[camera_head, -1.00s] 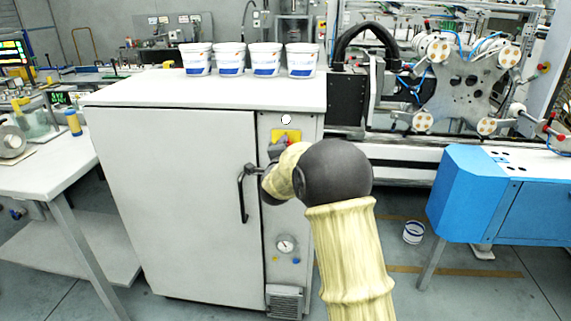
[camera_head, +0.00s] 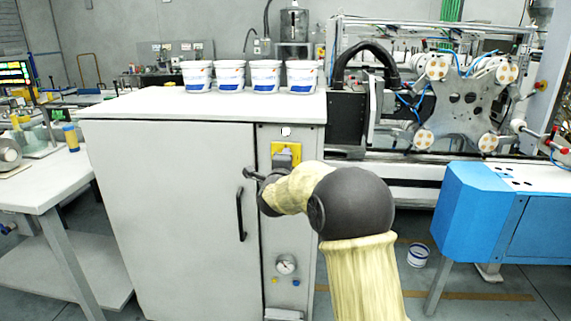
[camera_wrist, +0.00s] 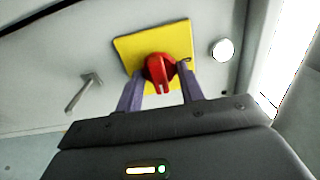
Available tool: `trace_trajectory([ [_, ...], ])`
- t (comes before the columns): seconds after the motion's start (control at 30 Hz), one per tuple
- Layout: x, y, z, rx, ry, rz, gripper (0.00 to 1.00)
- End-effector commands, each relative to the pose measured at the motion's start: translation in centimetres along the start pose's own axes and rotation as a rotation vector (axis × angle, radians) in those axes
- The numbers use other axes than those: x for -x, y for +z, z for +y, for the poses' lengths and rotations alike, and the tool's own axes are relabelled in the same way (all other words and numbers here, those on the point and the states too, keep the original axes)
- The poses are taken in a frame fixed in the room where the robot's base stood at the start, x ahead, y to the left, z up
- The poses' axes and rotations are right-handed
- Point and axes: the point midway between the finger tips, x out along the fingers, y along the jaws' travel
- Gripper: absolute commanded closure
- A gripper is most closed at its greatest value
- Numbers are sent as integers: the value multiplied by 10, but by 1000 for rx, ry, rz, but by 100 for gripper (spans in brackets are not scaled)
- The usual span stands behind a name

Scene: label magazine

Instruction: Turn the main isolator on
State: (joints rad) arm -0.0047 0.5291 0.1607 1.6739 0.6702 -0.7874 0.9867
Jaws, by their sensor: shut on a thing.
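The main isolator is a red knob (camera_wrist: 160,70) on a yellow square plate (camera_wrist: 126,46), on the front panel of the white cabinet. In the head view the yellow plate (camera_head: 287,147) sits high on the narrow panel right of the door; the red knob is hidden there. My gripper (camera_wrist: 161,72) has its two grey fingers on either side of the red knob and is shut on it. In the wrist view the knob's lever part points down the picture, between the fingers. In the head view my gripper (camera_head: 283,161) is at the yellow plate's lower part.
A white round lamp (camera_head: 286,132) is above the plate. The black door handle (camera_head: 240,215) is just left of my arm, and a gauge (camera_head: 286,265) is below it. Several white tubs (camera_head: 230,76) stand on the cabinet top (camera_head: 150,103). A blue machine (camera_head: 480,205) is to the right.

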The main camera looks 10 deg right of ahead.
Motion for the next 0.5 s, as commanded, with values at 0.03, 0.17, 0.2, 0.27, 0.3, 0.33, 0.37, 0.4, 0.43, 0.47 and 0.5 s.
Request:
trace_trajectory([
  [0.03, 0, 0, 3, 0, 5, 0, 56],
  [0.17, 0, 0, 2, 0, 4, 0, 42],
  [0.2, 0, 0, 2, 0, 3, 0, 42],
  [0.27, 0, 0, 1, 1, 2, 0, 42],
  [0.3, 0, 0, 1, 1, 2, 0, 42],
  [0.33, 0, 0, 1, 1, 2, 0, 42],
  [0.37, 0, 0, 1, 1, 1, 0, 42],
  [0.4, 1, 0, 1, 1, 1, 0, 42],
  [0.43, 1, 0, 1, 1, 1, 0, 42],
  [0.47, 2, 0, 1, 1, 1, 0, 42],
  [0.5, 4, 0, 1, 1, 1, 0, 42],
])
